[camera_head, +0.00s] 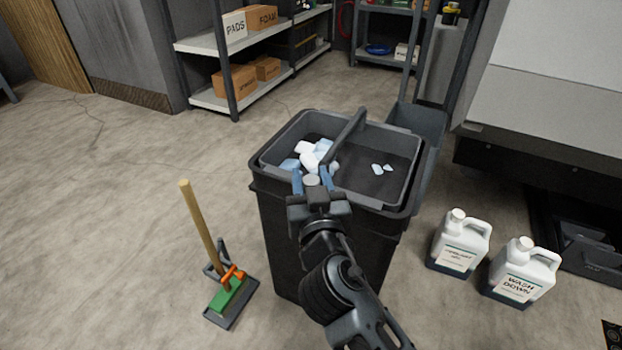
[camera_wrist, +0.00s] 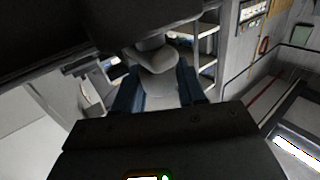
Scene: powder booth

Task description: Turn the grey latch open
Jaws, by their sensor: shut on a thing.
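The grey latch (camera_head: 312,181) is a small, pale grey rounded piece at the near rim of a dark bin (camera_head: 285,235). In the wrist view the latch (camera_wrist: 155,62) shows as a smooth rounded form under a dark overhang, which hides its upper part. My gripper (camera_head: 312,174) has blue fingers, one on each side of the latch, and is shut on it. The fingers also show in the wrist view (camera_wrist: 157,85), either side of the grey piece. I cannot tell how far the latch is turned.
A grey divided tray (camera_head: 385,127) in the bin's top holds white and pale blue pieces. Two white jugs (camera_head: 459,243) (camera_head: 523,272) stand right.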

